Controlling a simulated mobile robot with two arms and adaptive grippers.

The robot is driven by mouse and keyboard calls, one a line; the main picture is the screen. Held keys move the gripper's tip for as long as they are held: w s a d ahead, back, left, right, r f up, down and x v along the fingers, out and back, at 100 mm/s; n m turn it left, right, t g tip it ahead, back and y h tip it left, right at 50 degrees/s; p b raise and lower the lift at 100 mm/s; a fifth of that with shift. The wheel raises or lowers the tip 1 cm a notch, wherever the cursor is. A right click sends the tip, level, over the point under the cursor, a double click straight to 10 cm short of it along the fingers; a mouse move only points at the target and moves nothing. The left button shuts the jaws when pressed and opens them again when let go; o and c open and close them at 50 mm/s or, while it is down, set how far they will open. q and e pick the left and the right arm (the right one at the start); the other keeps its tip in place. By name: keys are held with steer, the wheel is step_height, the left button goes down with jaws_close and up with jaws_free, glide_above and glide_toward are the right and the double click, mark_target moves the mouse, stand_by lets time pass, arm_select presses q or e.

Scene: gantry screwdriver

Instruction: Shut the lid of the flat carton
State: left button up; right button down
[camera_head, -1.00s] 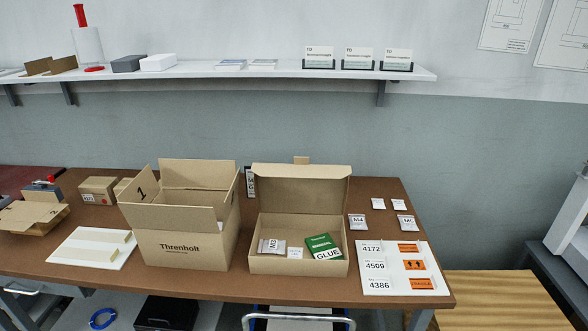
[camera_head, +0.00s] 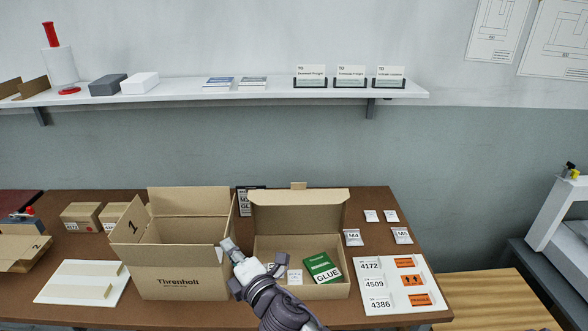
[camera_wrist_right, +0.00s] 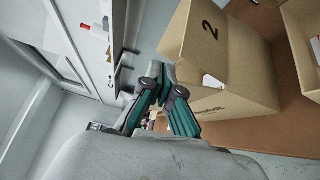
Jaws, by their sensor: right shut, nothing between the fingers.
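The flat carton (camera_head: 318,292) stands on the brown table, right of the middle. Its lid (camera_head: 298,207) is up at the back. Inside lie a green glue packet (camera_head: 322,267), a small white label card (camera_head: 295,279) and a grey packet that my right arm partly hides. My right gripper (camera_head: 228,245) is shut and empty, in front of the gap between the flat carton and the tall Threnholt box. In the right wrist view its fingers (camera_wrist_right: 163,82) are together, and a box marked 2 (camera_wrist_right: 222,62) is beyond them. My left gripper is not in view.
The open Threnholt box (camera_head: 180,284) stands left of the flat carton, flaps up. Right of the carton are small packets (camera_head: 353,237) and a white label sheet (camera_head: 374,301). A white board (camera_head: 60,287) lies at the left. A shelf (camera_head: 280,90) runs above.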

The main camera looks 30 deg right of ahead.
steer(key=w+a+r+n+g+y, duration=0.15)
steer(key=a+r+n+y, duration=0.4)
steer(key=n, duration=0.65)
steer(key=w+a+r+n+g+y, duration=0.1)
steer(key=w+a+r+n+y, duration=0.35)
steer(key=n, duration=0.75)
step_height(320, 180, up, 4)
steer(key=n+g+h, duration=1.1)
steer(key=n+h, duration=0.3)
steer(key=n, duration=0.8)
glide_above(299, 191)
steer(key=shift+t, duration=0.25)
steer(key=f+p, duration=0.1)
steer(key=f, duration=0.2)
steer(key=f+p, duration=0.2)
steer(key=f, duration=0.1)
steer(key=f+p, duration=0.2)
steer(key=f, duration=0.1)
steer(key=shift+w+d+f, duration=0.15)
steer(key=shift+w+d, duration=0.1)
steer(key=shift+w, duration=0.15)
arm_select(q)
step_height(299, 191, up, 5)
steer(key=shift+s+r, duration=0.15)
